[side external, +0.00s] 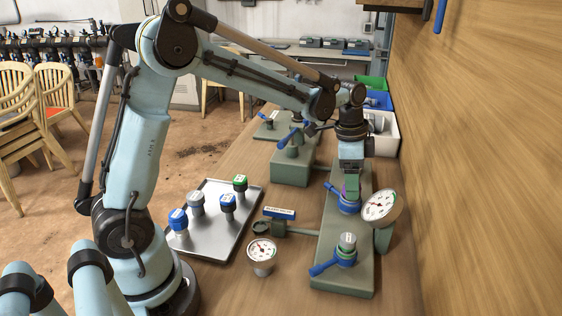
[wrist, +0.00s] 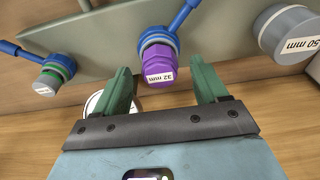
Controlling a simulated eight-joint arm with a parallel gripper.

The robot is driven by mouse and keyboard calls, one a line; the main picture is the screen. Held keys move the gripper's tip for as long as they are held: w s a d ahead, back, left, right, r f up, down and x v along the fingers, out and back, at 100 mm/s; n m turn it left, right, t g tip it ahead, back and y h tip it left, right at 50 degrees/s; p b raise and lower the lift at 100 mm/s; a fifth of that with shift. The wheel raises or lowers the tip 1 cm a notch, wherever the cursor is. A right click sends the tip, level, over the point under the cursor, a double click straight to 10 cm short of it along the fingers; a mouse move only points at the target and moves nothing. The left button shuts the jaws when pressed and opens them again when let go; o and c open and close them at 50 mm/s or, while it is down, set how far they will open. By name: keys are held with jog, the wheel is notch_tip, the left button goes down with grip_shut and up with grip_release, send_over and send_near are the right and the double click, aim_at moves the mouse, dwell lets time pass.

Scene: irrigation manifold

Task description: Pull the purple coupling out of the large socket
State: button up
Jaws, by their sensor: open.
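The purple coupling (wrist: 158,65), labelled 32 mm, sits in a socket with a blue locking collar (wrist: 158,38) and a blue lever on the grey-green manifold (wrist: 105,35). In the side external view the coupling (side external: 344,190) is mostly hidden behind my gripper. My gripper (wrist: 160,70) is open, with one green finger on each side of the coupling. A gap shows between the coupling and each finger, wider on the right. In the side external view my gripper (side external: 352,186) points down over the blue collar.
A grey coupling (side external: 348,241) sits in another blue-levered socket nearer the front. A gauge (side external: 381,206) stands close right of my gripper. A second gauge (side external: 262,251) and a tray (side external: 212,244) of several couplings are left. A grey 50 mm part (wrist: 287,32) is at the wrist view's right.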

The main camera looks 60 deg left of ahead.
jog(key=shift+w+f, duration=0.1)
jog(key=shift+f, duration=0.55)
jog(key=shift+c, duration=0.4)
jog(key=c, duration=1.1)
jog(key=shift+r, duration=0.1)
jog(key=shift+c, duration=0.2)
jog(key=shift+r, duration=1.55)
jog(key=shift+r, duration=0.3)
jog(key=shift+r, duration=1.1)
jog(key=shift+r, duration=2)
